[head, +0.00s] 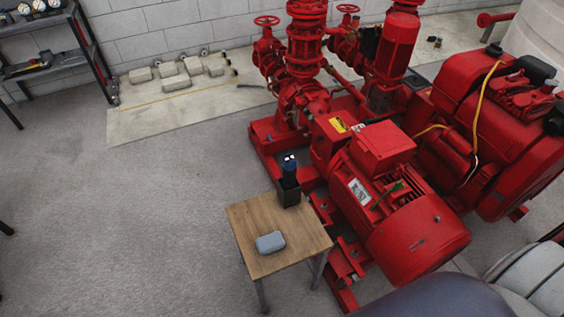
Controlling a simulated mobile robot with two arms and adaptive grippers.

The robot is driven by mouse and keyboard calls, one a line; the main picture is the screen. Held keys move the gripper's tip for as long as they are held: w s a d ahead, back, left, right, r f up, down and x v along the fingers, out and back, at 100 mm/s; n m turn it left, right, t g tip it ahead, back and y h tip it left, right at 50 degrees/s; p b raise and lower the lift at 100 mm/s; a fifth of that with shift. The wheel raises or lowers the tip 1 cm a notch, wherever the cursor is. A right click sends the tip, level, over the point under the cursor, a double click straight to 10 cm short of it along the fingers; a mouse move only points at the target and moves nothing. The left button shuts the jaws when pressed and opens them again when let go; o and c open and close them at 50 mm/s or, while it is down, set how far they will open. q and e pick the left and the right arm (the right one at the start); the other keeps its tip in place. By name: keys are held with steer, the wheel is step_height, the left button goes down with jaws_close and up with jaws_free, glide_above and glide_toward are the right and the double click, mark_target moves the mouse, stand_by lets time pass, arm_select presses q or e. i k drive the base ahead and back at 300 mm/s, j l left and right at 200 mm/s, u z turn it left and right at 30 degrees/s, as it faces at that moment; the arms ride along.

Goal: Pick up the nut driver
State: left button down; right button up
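A small wooden table (248,229) with grey metal legs stands in front of the red pumpset. A black upright holder (289,192) stands near its back right corner. A dark tool top with blue and white parts (290,164) sticks up out of the holder; it may be the nut driver, but it is too small to be sure, and its lower part is hidden in the holder. Neither of my grippers is in view.
A grey-blue rounded case (270,242) lies on the table front. The red pump and motor (375,190) stand close behind and right of the table. A dark shelf (62,60) with tools is at the upper left. The grey floor (130,220) left of the table is clear.

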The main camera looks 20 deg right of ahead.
mark_target(289, 170)
steer(key=z, duration=2.15)
steer(key=i+l+u, duration=0.2)
steer(key=i+l, duration=0.15)
steer(key=i, duration=0.2)
steer(key=u, duration=0.4)
steer(key=j+u, duration=0.15)
steer(key=u, duration=0.6)
steer(key=j+u, duration=0.1)
steer(key=u, duration=0.25)
